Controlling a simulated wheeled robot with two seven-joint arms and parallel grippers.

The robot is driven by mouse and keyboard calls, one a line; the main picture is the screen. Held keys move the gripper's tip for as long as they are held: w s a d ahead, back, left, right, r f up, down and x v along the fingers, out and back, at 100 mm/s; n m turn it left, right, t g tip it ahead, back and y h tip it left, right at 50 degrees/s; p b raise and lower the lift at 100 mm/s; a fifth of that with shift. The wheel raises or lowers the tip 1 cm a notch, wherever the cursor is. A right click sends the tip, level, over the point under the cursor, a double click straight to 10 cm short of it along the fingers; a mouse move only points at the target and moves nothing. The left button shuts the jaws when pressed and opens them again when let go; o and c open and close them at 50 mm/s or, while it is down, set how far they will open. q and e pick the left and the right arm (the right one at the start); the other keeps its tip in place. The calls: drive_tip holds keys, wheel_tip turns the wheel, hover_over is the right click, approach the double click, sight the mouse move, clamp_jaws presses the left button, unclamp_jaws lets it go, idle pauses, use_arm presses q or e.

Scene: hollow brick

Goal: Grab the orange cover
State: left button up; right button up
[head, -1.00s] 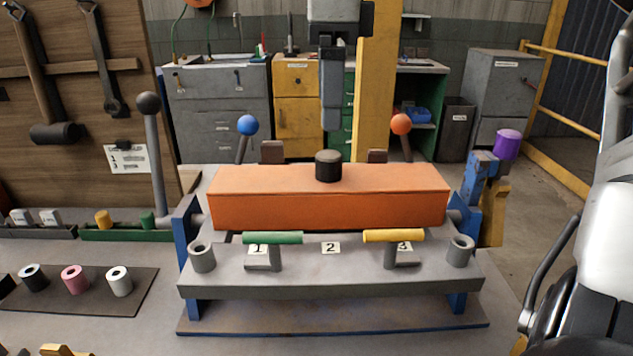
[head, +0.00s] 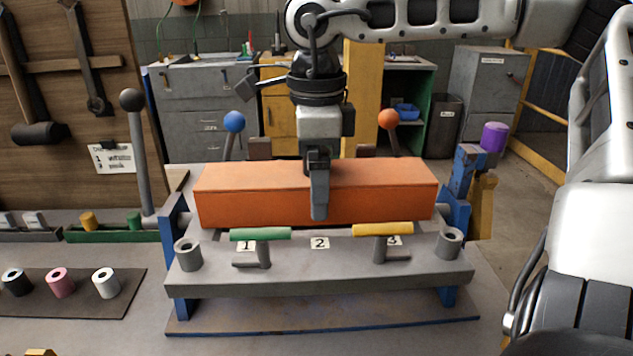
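The orange cover (head: 250,195) is a long box-shaped lid on the grey and blue fixture (head: 320,277). My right gripper (head: 318,197) comes down from above at the middle of the cover, where the black knob stood in the earlier frame. The knob is now hidden by the gripper. One finger shows in front of the cover's front face; the other finger is hidden behind it, so I cannot tell how wide the gripper is or whether it touches the knob. My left gripper is not in view.
Green (head: 260,234) and yellow (head: 383,229) handles stand in front of the cover. Blue (head: 234,121) and orange (head: 389,119) ball levers stand behind it. A grey ball lever (head: 138,150) rises at left. A dark mat (head: 75,300) with several rings lies at front left.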

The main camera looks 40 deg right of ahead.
drive_tip(key=c, duration=1.2)
drive_tip(key=shift+o, duration=0.2)
drive_tip(key=shift+r, duration=0.2)
